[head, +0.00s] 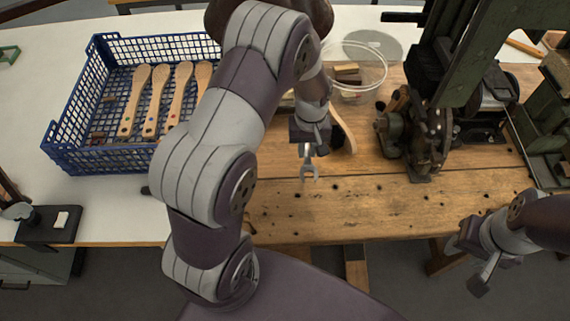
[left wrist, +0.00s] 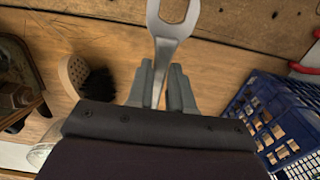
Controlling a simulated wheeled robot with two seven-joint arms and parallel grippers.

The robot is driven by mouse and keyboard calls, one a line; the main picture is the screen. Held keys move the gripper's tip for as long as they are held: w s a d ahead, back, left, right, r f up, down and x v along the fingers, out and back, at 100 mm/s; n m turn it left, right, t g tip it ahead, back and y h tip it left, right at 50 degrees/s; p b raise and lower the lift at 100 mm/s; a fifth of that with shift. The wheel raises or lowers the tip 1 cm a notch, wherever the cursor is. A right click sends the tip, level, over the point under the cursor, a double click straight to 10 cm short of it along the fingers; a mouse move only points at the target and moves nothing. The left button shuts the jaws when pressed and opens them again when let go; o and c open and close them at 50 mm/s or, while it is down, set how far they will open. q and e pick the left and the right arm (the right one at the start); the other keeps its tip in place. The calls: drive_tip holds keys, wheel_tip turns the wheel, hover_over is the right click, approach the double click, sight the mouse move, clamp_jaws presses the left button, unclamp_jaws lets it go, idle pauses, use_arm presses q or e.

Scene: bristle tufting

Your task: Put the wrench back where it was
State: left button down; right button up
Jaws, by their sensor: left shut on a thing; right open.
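The wrench (head: 309,168) is a grey metal tool with an open-ended jaw. My left gripper (head: 307,146) is shut on it and holds it over the wooden bench, its open end pointing toward the bench's near edge. In the left wrist view the wrench (left wrist: 172,30) stands out from between the two fingers of my left gripper (left wrist: 161,88). Whether it touches the bench top I cannot tell. My right gripper (head: 480,262) is open and empty, beyond the bench's near edge at lower right. No marked place for the wrench can be made out.
A blue crate (head: 62,135) with several wooden brush handles (head: 157,100) stands at left. A green machine (head: 430,130) stands at right. A brush with dark bristles (left wrist: 85,75) lies near my left gripper. A clear round dish (head: 373,86) is behind. The front bench (head: 385,210) is clear.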

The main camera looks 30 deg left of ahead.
sight(285, 174)
use_arm(q)
drive_tip(key=s+a, duration=0.1)
drive_tip(key=s+a+f, duration=0.2)
drive_tip(key=shift+s+a+f, duration=0.25)
drive_tip(key=shift+s+a, duration=0.15)
drive_tip(key=f, duration=0.4)
drive_tip(key=shift+w+a+f+p, duration=0.1)
drive_tip(key=shift+a+p, duration=0.15)
drive_tip(key=shift+p, duration=0.1)
drive_tip(key=shift+f, duration=0.1)
drive_tip(key=shift+f, duration=0.1)
drive_tip(key=c, duration=1)
unclamp_jaws()
drive_tip(key=shift+f, duration=0.1)
